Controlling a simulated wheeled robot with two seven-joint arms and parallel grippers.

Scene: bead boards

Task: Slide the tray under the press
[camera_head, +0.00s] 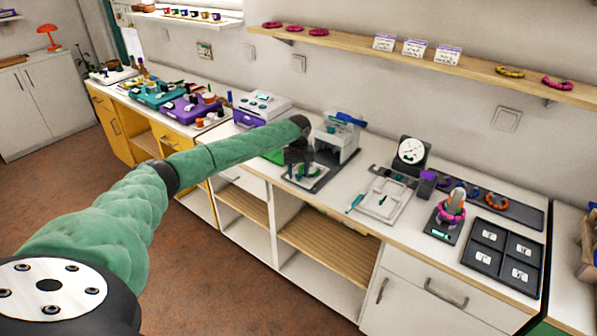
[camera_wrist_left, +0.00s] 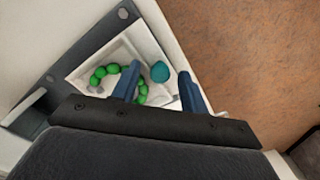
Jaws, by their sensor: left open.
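In the left wrist view the tray (camera_wrist_left: 150,42) holds a ring of green beads (camera_wrist_left: 100,73) and a teal piece (camera_wrist_left: 160,71). My left gripper (camera_head: 299,170) is over the tray in the head view. In the left wrist view its two blue fingers (camera_wrist_left: 160,90) are apart, above the tray's near side. I cannot tell whether they touch it. The gripper hides part of the tray. My right gripper is not in view.
A white tray with tools (camera_head: 378,202) lies to the right of the press. Farther right are a dial gauge (camera_head: 411,151), a cone with rings (camera_head: 453,208) and a dark compartment tray (camera_head: 503,255). A white and purple box (camera_head: 262,107) stands to the left.

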